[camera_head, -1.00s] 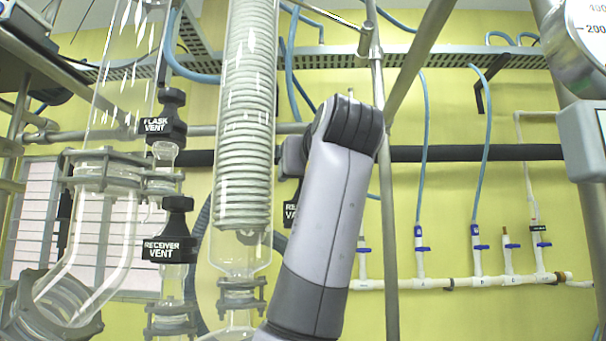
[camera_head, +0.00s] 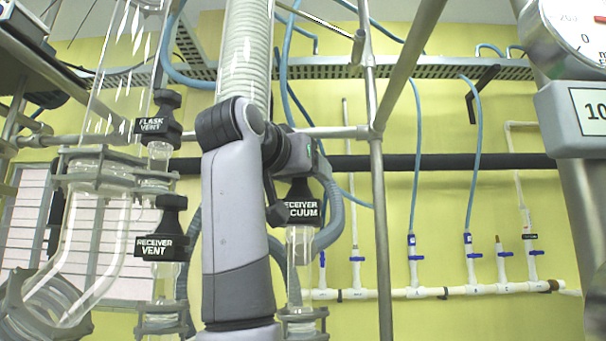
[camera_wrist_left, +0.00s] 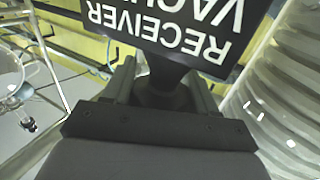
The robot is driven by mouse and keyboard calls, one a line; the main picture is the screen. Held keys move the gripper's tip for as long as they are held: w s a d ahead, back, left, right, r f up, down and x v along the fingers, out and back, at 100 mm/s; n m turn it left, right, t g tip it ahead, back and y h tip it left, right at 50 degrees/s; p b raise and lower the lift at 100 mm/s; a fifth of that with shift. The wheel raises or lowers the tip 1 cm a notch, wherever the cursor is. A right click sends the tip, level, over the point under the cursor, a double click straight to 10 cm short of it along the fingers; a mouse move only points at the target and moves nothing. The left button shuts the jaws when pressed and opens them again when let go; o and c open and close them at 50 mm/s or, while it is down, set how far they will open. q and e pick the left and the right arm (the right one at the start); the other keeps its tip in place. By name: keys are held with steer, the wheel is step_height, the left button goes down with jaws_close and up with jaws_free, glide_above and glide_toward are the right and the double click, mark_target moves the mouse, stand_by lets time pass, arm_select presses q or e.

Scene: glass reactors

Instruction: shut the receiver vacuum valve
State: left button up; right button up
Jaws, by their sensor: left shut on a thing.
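The receiver vacuum valve (camera_head: 302,208) is a black knob with a white-lettered label, on top of a clear glass neck in the middle of the head view. Its label also shows large and upside down in the left wrist view (camera_wrist_left: 180,30). My left gripper (camera_wrist_left: 165,88) is shut on the valve's dark stem, one finger on each side. In the head view my left arm stands upright just left of the valve, and the wrist bends over to it. The arm hides part of the coiled glass column. My right gripper is in neither view.
The receiver vent valve (camera_head: 162,235) and flask vent valve (camera_head: 158,127) stand left of my arm. The coiled condenser (camera_head: 246,55) is close behind it. A metal pole (camera_head: 381,220) rises to the right. White piping with blue taps (camera_head: 440,292) runs along the yellow wall.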

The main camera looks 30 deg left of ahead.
arm_select(q)
steer(key=shift+m+h, duration=0.3)
steer(key=shift+h, duration=0.2)
steer(key=o, duration=0.7)
steer(key=shift+s, duration=0.1)
